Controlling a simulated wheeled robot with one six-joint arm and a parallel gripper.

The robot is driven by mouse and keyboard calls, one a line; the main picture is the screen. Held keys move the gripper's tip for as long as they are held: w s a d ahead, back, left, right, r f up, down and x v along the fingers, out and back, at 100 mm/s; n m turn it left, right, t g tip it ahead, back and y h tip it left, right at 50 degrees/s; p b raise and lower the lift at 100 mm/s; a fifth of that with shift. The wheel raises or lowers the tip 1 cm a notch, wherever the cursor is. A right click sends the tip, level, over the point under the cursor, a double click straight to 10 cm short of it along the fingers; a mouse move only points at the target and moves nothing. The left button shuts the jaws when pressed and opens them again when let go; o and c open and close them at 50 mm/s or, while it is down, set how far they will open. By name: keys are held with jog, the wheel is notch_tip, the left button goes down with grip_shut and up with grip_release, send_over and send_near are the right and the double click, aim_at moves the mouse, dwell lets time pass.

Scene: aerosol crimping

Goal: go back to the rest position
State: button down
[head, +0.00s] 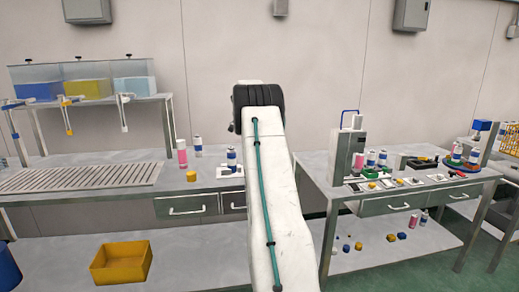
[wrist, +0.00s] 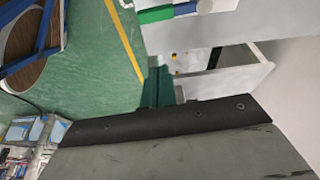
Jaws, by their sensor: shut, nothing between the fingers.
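My arm, white with a teal hose, rises through the middle of the head view. Its black upper joint is at the top, and my gripper is hidden there. In the wrist view a dark grey body with a black screwed strip fills the bottom. Beyond it, small teal fingers of my gripper (wrist: 158,87) show close together, shut and empty.
A left bench (head: 105,157) carries a grate, a pink bottle (head: 182,153), cans and a yellow block (head: 191,176). A right bench (head: 318,167) carries a crimping machine (head: 346,150), cans and small parts. A yellow bin (head: 121,263) stands on the lower left shelf.

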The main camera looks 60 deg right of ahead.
dwell(0.4)
jog(key=s+a+f+n+y, duration=0.1)
jog(key=a+f+n, duration=0.3)
jog(key=n, duration=0.1)
jog(key=s+a+r+n, duration=0.2)
jog(key=a+r+n, duration=0.15)
jog(key=a, duration=0.85)
jog(key=s+a+r+n+y, duration=0.15)
jog(key=a+n, duration=0.35)
jog(key=a, duration=0.6)
jog(key=s+a+r+n, duration=0.1)
jog(key=a+r+n, duration=0.3)
jog(key=a, duration=0.8)
jog(key=s+a+n+t, duration=0.2)
jog(key=s+a+n, duration=0.2)
jog(key=s+a, duration=0.5)
jog(key=s+a+n+t, duration=0.2)
jog(key=s+a+n, duration=0.3)
jog(key=s+a, duration=0.5)
jog(key=a, duration=0.6)
jog(key=shift+a+r, duration=0.2)
jog(key=shift+a, duration=0.2)
